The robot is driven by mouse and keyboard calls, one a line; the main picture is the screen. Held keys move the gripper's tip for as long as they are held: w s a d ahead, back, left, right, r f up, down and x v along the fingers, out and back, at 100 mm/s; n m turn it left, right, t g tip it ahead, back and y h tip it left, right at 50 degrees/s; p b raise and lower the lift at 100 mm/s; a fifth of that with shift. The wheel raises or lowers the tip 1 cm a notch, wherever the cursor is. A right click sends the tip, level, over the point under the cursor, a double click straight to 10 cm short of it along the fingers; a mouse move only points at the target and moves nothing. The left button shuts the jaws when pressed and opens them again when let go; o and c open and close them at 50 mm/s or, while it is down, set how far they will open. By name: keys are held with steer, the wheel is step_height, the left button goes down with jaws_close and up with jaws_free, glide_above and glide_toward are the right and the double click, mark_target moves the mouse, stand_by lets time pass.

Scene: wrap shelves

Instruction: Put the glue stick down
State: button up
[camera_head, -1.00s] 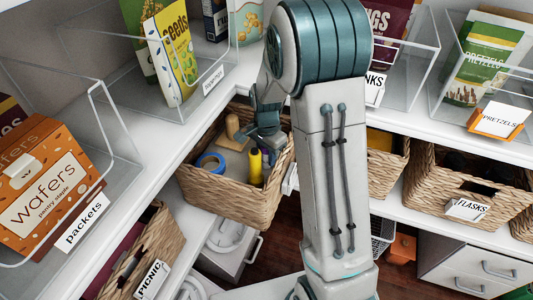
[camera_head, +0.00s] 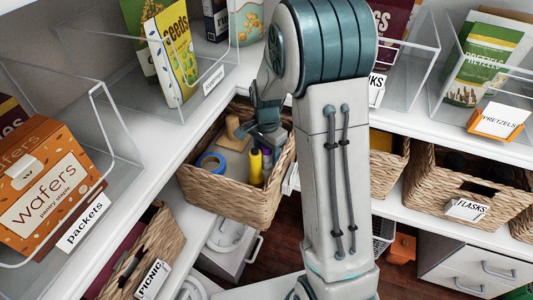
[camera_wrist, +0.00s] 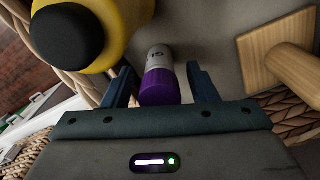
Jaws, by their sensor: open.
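The glue stick (camera_wrist: 158,78) has a grey body with lettering and a purple end. In the wrist view it lies between my two fingers, with a gap on each side. In the head view its purple part (camera_head: 267,172) shows inside the woven basket (camera_head: 236,205), right of the yellow bottle; it looks upright there. My gripper (camera_wrist: 163,77) is open; in the head view my gripper (camera_head: 266,137) is over the back of the basket. The foot of the glue stick is hard to see.
A yellow bottle with a black cap (camera_wrist: 70,35) stands close beside the left finger. A wooden block with a handle (camera_wrist: 275,50) is to the right. Blue tape (camera_head: 211,163) lies at the basket's left. The shelf edge (camera_head: 200,135) runs close behind.

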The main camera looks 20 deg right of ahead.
step_height(320, 180, up, 10)
steer(key=shift+r+p, duration=0.1)
steer(key=shift+p, duration=1.15)
steer(key=shift+s+r, duration=0.15)
steer(key=shift+r, duration=0.25)
steer(key=s+r+n, duration=0.2)
steer(key=s+n, duration=0.3)
steer(key=s, duration=0.5)
steer(key=s+r+n+t, duration=0.1)
steer(key=s+r+n, duration=0.1)
steer(key=s+n, duration=0.4)
steer(key=shift+s+r+n+t, duration=0.3)
steer(key=shift+s, duration=1.85)
steer(key=shift+d, duration=0.1)
